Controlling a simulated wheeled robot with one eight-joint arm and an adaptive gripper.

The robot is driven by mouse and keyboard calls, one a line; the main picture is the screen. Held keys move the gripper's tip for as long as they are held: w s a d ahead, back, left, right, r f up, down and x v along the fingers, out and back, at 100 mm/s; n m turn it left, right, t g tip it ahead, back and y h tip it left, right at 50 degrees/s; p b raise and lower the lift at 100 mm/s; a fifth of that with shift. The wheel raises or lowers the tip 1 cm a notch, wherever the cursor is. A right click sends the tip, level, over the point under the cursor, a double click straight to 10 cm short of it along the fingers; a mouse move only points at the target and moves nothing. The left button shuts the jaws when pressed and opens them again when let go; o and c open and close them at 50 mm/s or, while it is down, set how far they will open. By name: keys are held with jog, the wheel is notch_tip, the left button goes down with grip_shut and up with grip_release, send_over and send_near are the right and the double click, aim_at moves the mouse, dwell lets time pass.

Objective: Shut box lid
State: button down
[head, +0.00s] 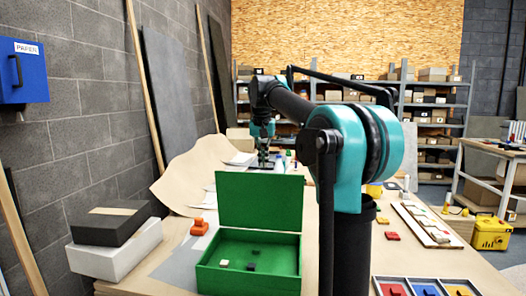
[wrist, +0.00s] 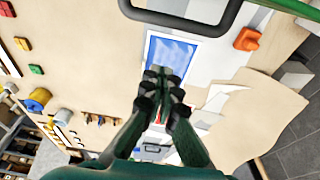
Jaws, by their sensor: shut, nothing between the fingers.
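A few small pieces, one pale and others dark, lie inside the box. My gripper (head: 263,160) is beyond the lid, farther back over the table, apart from the box. In the wrist view my gripper (wrist: 165,75) is shut and empty, its fingers together. A green strip at the top right corner there may be part of the box; I cannot tell.
An orange object (head: 199,227) sits left of the lid. Black and white boxes (head: 110,225) are stacked at the left. Trays of coloured tiles (head: 428,288) lie at the front right. A blue-faced rectangle (wrist: 172,50) lies beneath my gripper. My arm stands right of the box.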

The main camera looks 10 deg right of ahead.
jog(key=shift+s+a+f, duration=0.25)
jog(key=shift+s+f, duration=0.4)
jog(key=shift+s, duration=0.15)
jog(key=shift+s+a+f, duration=0.25)
jog(key=shift+s+f, duration=0.4)
jog(key=shift+s, duration=0.15)
